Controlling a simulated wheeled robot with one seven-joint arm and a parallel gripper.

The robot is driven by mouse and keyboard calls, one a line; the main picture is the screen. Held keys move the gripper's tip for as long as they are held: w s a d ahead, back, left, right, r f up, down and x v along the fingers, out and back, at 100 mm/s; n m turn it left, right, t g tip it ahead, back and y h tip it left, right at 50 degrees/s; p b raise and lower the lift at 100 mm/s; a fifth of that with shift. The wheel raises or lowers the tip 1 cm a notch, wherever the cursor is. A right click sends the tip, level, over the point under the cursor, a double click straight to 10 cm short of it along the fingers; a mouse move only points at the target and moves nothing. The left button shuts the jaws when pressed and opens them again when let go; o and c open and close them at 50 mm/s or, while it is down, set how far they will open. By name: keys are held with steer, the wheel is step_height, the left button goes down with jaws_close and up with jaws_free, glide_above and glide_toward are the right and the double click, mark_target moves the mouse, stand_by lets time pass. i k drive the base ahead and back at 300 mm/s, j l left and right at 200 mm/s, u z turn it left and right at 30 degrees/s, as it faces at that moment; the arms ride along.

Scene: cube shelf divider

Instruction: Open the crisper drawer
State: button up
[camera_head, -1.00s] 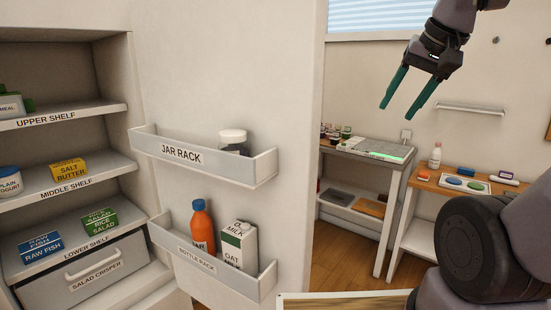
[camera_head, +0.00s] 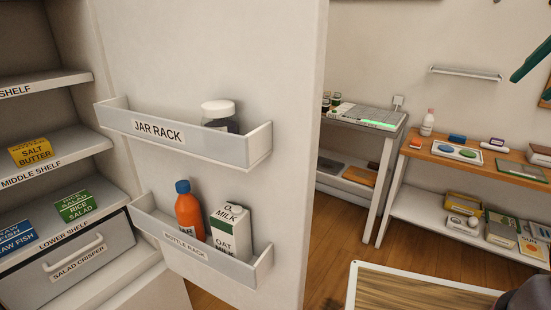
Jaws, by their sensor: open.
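The crisper drawer (camera_head: 30,287), labelled SALAD CRISPER, sits at the bottom of the open fridge at lower left. It is grey with a pale bar handle (camera_head: 75,252) and looks shut. Its left part is cut off by the picture edge. My gripper (camera_head: 528,66) shows only partly at the right edge, with green fingers. It is open, appears empty, and is far to the right of the drawer.
The open fridge door carries a jar rack (camera_head: 185,140) with a jar and a bottle rack (camera_head: 190,250) with an orange bottle and a milk carton. Side tables (camera_head: 395,140) stand behind at right. A framed mat (camera_head: 410,290) is at lower right.

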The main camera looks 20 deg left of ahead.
mark_target(16, 280)
steer(key=i+l+z, duration=0.15)
steer(key=i+z, duration=0.15)
steer(key=i, duration=0.15)
steer(key=i+z, duration=0.3)
steer(key=i, duration=0.2)
steer(key=i+u, duration=0.2)
steer(key=i, duration=0.25)
steer(key=i+l+u, duration=0.15)
steer(key=i, duration=0.3)
steer(key=i+l+u, duration=0.2)
steer(key=i, duration=0.25)
steer(key=u, duration=3.55)
steer(key=j+z, duration=0.2)
steer(key=j, duration=1.05)
steer(key=i+j+z, duration=0.15)
steer(key=j, duration=0.4)
steer(key=j+z, duration=0.1)
steer(key=j, duration=0.45)
steer(key=i+j+z, duration=0.15)
steer(key=j, duration=0.45)
steer(key=i+j+z, duration=0.35)
steer(key=i+j, duration=0.5)
steer(key=i, duration=0.05)
